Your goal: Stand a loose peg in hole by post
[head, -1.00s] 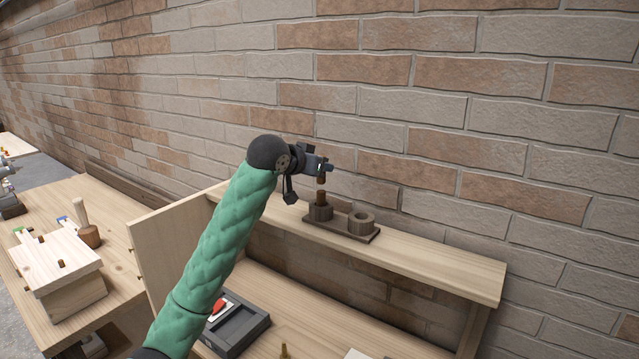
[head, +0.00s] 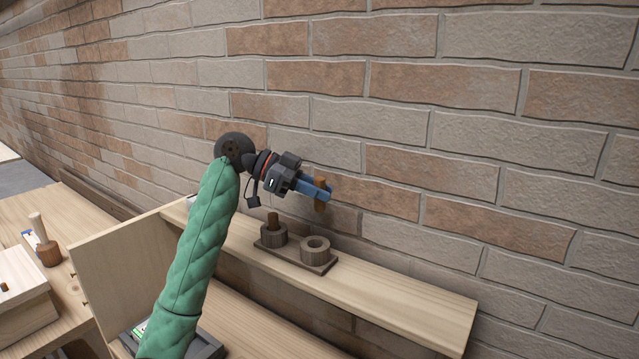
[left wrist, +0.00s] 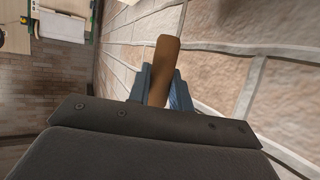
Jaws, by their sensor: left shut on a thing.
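My left gripper (head: 318,192) is shut on a brown wooden peg (head: 321,196), held nearly upright above the shelf. The peg also shows between the blue fingers in the left wrist view (left wrist: 163,68). Below it on the shelf is a dark wooden base (head: 290,258) with two round sockets. The left socket (head: 273,236) has a peg standing in it, its top (head: 273,218) sticking out. The right socket (head: 315,251) shows an open, empty hole. The held peg is above and apart from the right socket. My right gripper is not in view.
The pale wooden shelf (head: 400,300) runs along a brick wall (head: 480,120) close behind the gripper. A side panel (head: 115,260) rises at the shelf's left end. A mallet (head: 45,245) stands on a bench at the left. The shelf right of the base is clear.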

